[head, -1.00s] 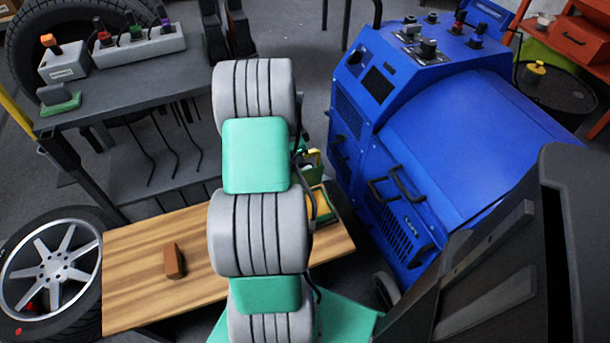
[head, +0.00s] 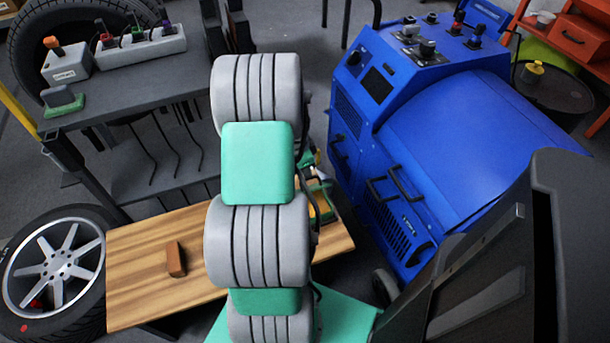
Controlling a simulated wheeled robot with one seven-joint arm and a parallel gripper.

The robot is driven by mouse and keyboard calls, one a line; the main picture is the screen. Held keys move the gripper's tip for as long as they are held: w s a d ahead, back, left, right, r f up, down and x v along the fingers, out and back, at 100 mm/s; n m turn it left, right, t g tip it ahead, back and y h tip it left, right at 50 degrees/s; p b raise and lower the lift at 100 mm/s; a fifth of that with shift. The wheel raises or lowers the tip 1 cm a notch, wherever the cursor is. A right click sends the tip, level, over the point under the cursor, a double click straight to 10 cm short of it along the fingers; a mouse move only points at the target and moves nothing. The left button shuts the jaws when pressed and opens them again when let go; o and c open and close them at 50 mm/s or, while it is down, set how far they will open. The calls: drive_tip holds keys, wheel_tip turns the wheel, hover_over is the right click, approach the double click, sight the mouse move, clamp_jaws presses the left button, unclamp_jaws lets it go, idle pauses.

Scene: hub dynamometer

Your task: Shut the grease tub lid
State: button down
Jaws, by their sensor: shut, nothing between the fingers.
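A green and yellow object (head: 322,203), partly hidden behind my arm, sits at the right end of the wooden bench top (head: 140,262). It may be the grease tub, but too little of it shows to tell, and I cannot make out how its lid stands. My grey and teal arm rises through the middle of the head view and covers that part of the bench. My gripper is hidden behind the arm, so I cannot see its fingers or whether they touch anything.
A brown block (head: 176,259) lies on the bench top. A blue machine (head: 450,140) stands close on the right. A dark grey table (head: 130,87) with switch boxes is at the upper left. A wheel (head: 55,265) lies at the lower left.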

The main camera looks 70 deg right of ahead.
sight(313, 189)
drive_tip(key=shift+s+a+f, duration=0.35)
drive_tip(key=shift+s+a, duration=0.2)
drive_tip(key=shift+s+a+f, duration=0.3)
drive_tip(key=shift+s+a, duration=0.25)
drive_tip(key=shift+s+a+f, duration=0.8)
drive_tip(key=shift+s+a+f+b, duration=0.5)
drive_tip(key=shift+f, duration=0.25)
wheel_tip(313, 189, up, 7)
drive_tip(key=p, duration=0.5)
drive_tip(key=shift+p, duration=0.3)
